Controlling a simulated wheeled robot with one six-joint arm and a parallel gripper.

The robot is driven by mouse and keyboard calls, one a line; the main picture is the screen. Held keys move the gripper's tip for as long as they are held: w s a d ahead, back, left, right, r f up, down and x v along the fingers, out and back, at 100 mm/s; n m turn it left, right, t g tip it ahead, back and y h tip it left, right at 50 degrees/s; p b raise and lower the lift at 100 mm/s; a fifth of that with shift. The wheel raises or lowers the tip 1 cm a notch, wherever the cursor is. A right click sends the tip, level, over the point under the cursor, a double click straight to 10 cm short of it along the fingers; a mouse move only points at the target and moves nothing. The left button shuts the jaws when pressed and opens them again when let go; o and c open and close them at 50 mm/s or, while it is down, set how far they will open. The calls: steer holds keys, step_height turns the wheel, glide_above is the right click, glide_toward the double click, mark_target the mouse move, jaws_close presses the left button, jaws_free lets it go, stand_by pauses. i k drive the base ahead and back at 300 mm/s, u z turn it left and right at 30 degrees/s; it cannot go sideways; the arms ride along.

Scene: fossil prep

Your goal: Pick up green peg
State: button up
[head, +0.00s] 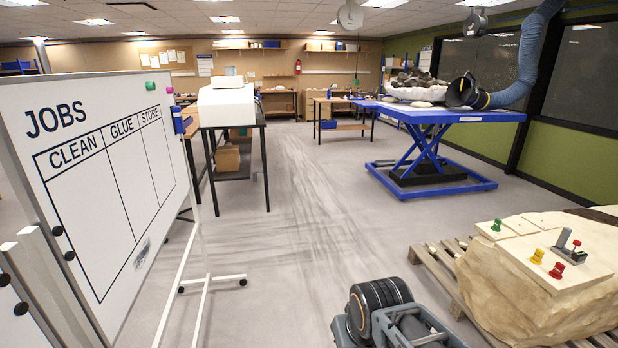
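A small green peg (496,226) stands upright on the flat top of a big pale tan block (530,305) at the right, near the back left of that top. A yellow peg (537,256) and a red peg (557,270) stand closer to the front edge. Part of my arm shows at the bottom centre, left of the block and apart from it. My gripper is not in view, so its state and its distance from the green peg do not show.
The block rests on a wooden pallet (421,262). A small grey device with a red knob (575,243) sits beside the pegs. A whiteboard (100,185) on a wheeled stand fills the left. A blue lift table (440,116) stands behind. The middle floor is clear.

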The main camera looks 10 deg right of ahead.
mark_target(497, 222)
steer(key=z, duration=0.25)
steer(key=i, duration=2.3)
steer(key=z, duration=1.15)
steer(key=i, duration=1.85)
steer(key=z, duration=0.75)
steer(key=i, duration=0.4)
steer(key=z, duration=0.15)
